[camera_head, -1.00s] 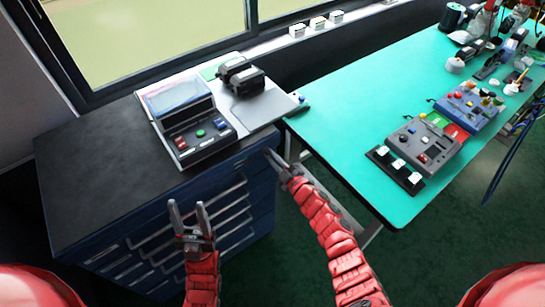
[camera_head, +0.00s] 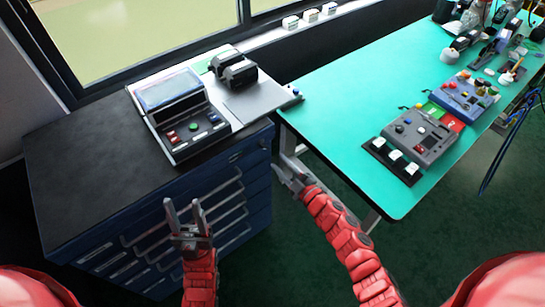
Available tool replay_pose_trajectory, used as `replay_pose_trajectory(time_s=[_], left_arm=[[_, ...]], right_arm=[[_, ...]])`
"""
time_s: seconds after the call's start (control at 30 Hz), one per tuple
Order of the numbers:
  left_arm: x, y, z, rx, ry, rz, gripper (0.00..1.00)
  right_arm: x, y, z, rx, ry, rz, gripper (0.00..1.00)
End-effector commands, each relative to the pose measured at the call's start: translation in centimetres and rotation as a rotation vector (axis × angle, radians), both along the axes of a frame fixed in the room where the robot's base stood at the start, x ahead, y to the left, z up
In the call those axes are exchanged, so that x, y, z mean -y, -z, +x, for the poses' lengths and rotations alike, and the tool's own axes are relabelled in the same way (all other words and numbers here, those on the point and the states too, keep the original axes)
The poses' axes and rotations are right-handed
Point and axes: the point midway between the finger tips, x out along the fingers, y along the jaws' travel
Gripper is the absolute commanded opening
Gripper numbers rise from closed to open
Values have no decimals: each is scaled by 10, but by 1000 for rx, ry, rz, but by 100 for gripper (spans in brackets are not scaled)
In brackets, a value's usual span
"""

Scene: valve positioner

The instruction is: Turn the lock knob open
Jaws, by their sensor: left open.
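I cannot pick out a lock knob for certain. A grey console (camera_head: 182,120) with a slanted screen and red, green and blue buttons stands on the dark cabinet. A black device with two rounded parts (camera_head: 233,70) sits behind it on a light board. My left gripper (camera_head: 183,207) is open and empty, its two fingers pointing up in front of the cabinet's drawer handles. My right gripper (camera_head: 286,163) is at the cabinet's right end, by the teal table's near edge. Its fingers are seen at an angle, so their gap is unclear.
The dark cabinet top (camera_head: 75,185) is bare at the left. The teal table (camera_head: 340,90) holds a grey control box (camera_head: 420,138), a blue control box (camera_head: 468,95), white switches (camera_head: 395,155) and clutter at the far right. A window sill (camera_head: 345,15) runs behind. A blue cable hangs at right.

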Motion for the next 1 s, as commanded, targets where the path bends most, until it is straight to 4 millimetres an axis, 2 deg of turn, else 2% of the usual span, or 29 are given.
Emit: replay_pose_trajectory(time_s=[0.2,0.4,0.6,1.0], left_arm=[[0,19,0,0,0,0,50],[0,27,0,0,0,0,50],[0,29,0,0,0,0,50],[0,28,0,0,0,0,50]], right_arm=[[30,6,-42,-5,2,-1,40],[51,3,-70,-3,2,-1,40],[58,1,-81,-2,0,0,40],[58,0,-81,-2,-1,1,40]])
